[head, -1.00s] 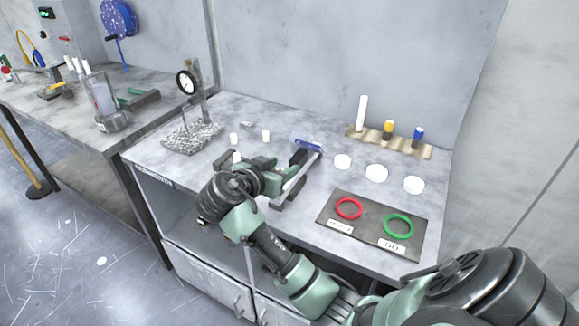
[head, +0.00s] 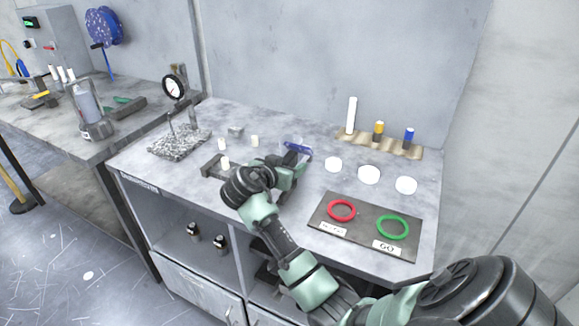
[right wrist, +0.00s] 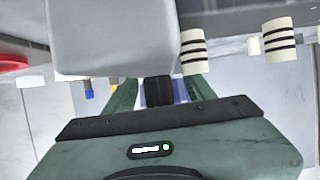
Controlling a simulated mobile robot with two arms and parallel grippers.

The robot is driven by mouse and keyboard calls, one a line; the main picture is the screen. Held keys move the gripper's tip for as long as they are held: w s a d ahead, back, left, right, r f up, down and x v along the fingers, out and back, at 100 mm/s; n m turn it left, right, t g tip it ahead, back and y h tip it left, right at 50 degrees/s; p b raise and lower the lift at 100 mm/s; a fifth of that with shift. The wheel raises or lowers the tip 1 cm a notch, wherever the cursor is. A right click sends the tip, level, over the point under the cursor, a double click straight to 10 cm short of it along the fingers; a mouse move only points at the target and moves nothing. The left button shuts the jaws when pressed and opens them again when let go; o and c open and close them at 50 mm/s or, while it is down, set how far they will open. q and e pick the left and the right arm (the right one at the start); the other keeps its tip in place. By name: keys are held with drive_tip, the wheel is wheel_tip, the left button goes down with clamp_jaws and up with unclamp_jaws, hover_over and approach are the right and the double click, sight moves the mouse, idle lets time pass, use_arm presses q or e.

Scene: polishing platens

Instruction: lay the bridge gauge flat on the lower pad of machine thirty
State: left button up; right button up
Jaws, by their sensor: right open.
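A blue-and-grey piece (head: 297,148), which looks like the bridge gauge, lies on the grey bench. The rest of it is largely hidden behind my right gripper. My right gripper (head: 284,172) is low over the bench just in front of this piece, with its jaws open. In the right wrist view a bluish strip (right wrist: 181,92) shows between the green fingers; I cannot tell whether they touch it. A large pale grey block shape (right wrist: 115,38) fills the upper left there. My left gripper is not in view. I cannot make out machine thirty or its lower pad.
A dial gauge (head: 174,88) on a granite base stands at the back left. Small white cylinders (head: 255,141) and a dark block (head: 213,168) are left of the gripper. White discs (head: 369,174), a rack (head: 409,151) and a mat with red and green rings (head: 341,210) are right.

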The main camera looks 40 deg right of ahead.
drive_tip(key=shift+w+d+f, duration=0.1)
drive_tip(key=shift+d+f, duration=0.05)
drive_tip(key=shift+d, duration=0.2)
clamp_jaws()
idle(1.2)
